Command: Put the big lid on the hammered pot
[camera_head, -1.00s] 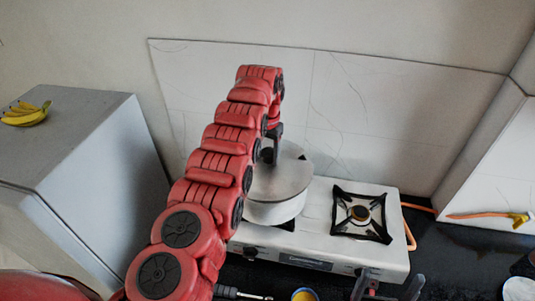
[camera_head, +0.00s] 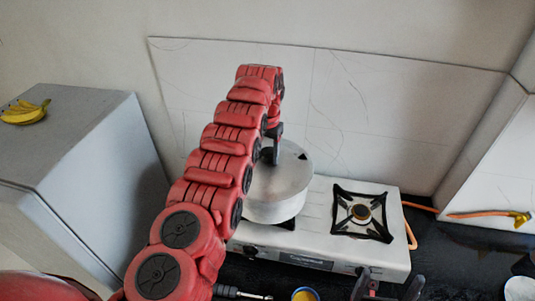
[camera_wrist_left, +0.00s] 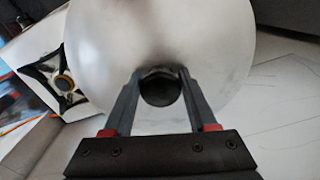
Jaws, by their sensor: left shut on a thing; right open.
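The hammered pot (camera_head: 275,212) is a pale metal pot on the left burner of the stove, partly hidden by my left arm. The big lid (camera_head: 290,172), round and grey metal with a dark knob, lies over the pot's mouth; the near-left part of its rim is hidden behind my arm. My left gripper (camera_head: 270,152) is shut on the lid's knob. In the left wrist view the fingers (camera_wrist_left: 160,88) close around the black knob, with the lid (camera_wrist_left: 205,45) filling the view behind. My right gripper (camera_head: 388,288) is open and empty at the bottom edge, in front of the stove.
The stove (camera_head: 315,225) has a bare right burner (camera_head: 361,212). An orange hose (camera_head: 478,214) runs along the counter at the right. A grey fridge (camera_head: 95,150) with bananas (camera_head: 25,112) on top stands at the left. A yellow cup (camera_head: 305,295) and a white one (camera_head: 520,289) show low down.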

